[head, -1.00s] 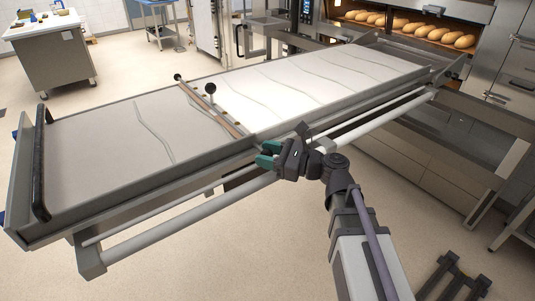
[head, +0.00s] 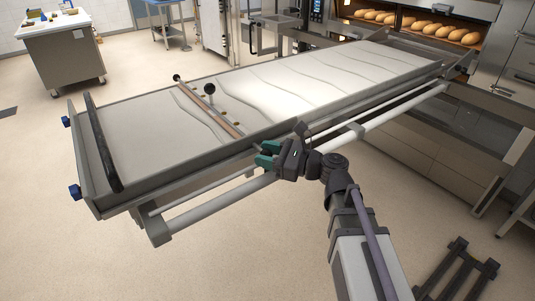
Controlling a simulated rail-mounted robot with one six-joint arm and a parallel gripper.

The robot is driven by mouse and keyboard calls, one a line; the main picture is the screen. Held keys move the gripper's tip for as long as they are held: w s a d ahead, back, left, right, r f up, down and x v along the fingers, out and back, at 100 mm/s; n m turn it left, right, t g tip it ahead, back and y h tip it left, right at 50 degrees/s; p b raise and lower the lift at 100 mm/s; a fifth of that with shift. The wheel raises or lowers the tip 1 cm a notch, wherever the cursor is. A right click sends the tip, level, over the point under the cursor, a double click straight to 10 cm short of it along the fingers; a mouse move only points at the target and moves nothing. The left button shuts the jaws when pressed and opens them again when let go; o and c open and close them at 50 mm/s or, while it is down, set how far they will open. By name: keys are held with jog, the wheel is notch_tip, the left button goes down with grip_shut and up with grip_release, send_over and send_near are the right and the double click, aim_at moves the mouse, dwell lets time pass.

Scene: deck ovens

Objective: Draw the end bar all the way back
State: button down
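The end bar (head: 222,119), a slim brown-and-metal bar with black knobs, lies across the pale, creased belt of the loader (head: 330,80). One knob is at its far end and another stands up from its middle. My gripper (head: 266,154), with green fingertips, is at the bar's near end, just outside the loader's near side. The fingers stand apart and seem closed around the bar's near end, which they and the side rail hide. A dark grip bar (head: 101,142) spans the loader's left end, a short stretch of belt from the end bar.
Pale rails (head: 215,202) run along the loader's near side, below my gripper. Loaves (head: 425,26) sit in the lit oven at the back right. A steel worktable (head: 65,60) stands at the far left.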

jog(key=c, duration=0.8)
grip_release()
jog(key=shift+s+a, duration=0.3)
jog(key=shift+a, duration=0.05)
jog(key=shift+o, duration=0.2)
jog(key=shift+d, duration=0.1)
jog(key=v, duration=1)
jog(key=shift+d, duration=0.35)
